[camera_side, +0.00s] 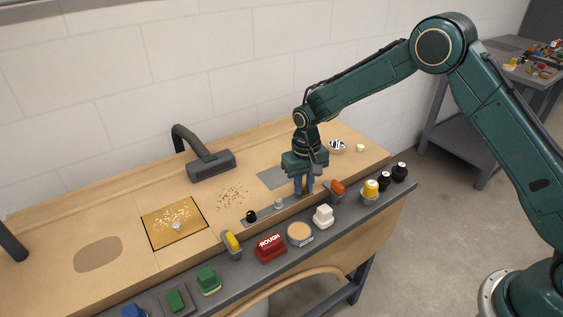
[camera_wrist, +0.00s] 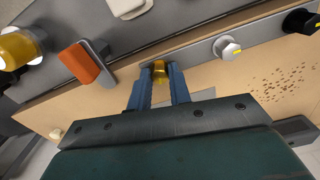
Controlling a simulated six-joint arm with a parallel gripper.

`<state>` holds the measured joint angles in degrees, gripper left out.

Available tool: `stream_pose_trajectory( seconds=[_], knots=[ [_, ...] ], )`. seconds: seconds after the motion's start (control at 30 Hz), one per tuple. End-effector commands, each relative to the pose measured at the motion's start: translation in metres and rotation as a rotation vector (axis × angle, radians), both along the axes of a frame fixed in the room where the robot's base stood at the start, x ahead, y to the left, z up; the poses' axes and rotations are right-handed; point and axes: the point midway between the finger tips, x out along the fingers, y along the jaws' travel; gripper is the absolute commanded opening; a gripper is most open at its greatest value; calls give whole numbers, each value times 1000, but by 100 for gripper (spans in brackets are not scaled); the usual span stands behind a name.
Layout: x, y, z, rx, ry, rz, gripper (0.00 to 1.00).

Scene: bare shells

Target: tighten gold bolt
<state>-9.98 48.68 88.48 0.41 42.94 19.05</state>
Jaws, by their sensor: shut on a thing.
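The gold bolt (camera_wrist: 159,67) stands on the grey metal strip (camera_wrist: 195,52) along the bench's front part. In the wrist view its gold head sits between the tips of my two blue fingers. My gripper (camera_wrist: 160,76) is shut on it. In the side view my gripper (camera_side: 304,188) points straight down at the right end of the strip, and its fingers mostly hide the bolt. A silver bolt (camera_side: 278,203) and a black bolt (camera_side: 251,216) stand on the same strip to the left. The wrist view also shows the silver bolt (camera_wrist: 228,48) and the black bolt (camera_wrist: 301,20).
An orange-handled item (camera_side: 337,189) stands close right of my gripper. A white block (camera_side: 323,216), a red block (camera_side: 270,247) and a round tan pad (camera_side: 299,233) sit on the front ledge. Wood chips (camera_side: 232,195) and a dark lamp-like fixture (camera_side: 210,165) are left.

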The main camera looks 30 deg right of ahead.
Motion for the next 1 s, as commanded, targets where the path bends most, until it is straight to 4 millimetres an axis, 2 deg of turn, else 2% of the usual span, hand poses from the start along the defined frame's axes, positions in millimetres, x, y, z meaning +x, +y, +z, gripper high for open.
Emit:
stream_pose_trajectory(
  seconds=[0.33, 0.87, 0.9, 1.0],
  knots=[
    [0, 0, 1, 0, 0, -187, 0],
    [0, 0, 1, 0, 0, -221, 0],
    [0, 0, 1, 0, 0, -221, 24],
    [0, 0, 1, 0, 0, -220, 42]
  ],
)
